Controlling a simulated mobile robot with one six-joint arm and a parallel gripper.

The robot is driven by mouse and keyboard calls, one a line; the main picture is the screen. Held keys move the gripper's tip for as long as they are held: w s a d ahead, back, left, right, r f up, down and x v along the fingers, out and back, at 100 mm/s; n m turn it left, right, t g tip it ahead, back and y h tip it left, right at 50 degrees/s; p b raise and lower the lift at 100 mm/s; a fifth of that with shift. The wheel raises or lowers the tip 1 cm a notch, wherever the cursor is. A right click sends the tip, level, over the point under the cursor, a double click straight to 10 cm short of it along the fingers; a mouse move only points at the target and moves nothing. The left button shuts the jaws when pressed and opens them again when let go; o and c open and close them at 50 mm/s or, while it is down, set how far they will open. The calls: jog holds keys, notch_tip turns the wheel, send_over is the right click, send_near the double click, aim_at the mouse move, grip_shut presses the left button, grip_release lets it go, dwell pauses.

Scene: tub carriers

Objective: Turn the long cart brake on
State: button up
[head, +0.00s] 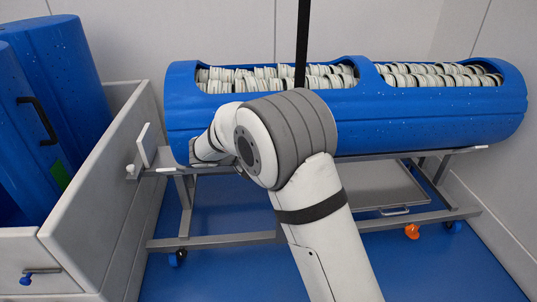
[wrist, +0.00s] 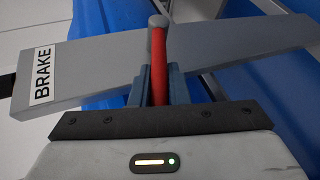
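The long cart (head: 230,238) is a grey metal frame bearing a long blue tub (head: 430,125) lying on its side. In the wrist view, a red brake lever (wrist: 158,70) with a grey rounded tip rises across a grey bar (wrist: 230,50) with a white "BRAKE" label (wrist: 41,75). My gripper (wrist: 159,83) has its two blue-grey fingers on either side of the lever, seemingly touching it, with the tip standing out beyond them. In the head view, my arm hides the lever and the fingers at the cart's left end.
The tub holds many pale discs (head: 235,80). A light grey walled enclosure (head: 95,220) with blue containers (head: 70,75) stands close on the left. An orange pedal (head: 412,231) shows by a right wheel. Blue floor (head: 440,275) is clear in front at right.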

jog(key=shift+o, duration=0.7)
jog(key=shift+w+d+f, duration=0.1)
jog(key=shift+d, duration=0.15)
jog(key=o, duration=0.3)
jog(key=shift+a, duration=0.15)
jog(key=shift+a, duration=0.1)
jog(key=p+v, duration=0.2)
jog(key=v, duration=0.5)
jog(key=shift+s+a+p, duration=0.25)
jog(key=shift+s+p, duration=0.05)
jog(key=shift+p, duration=0.1)
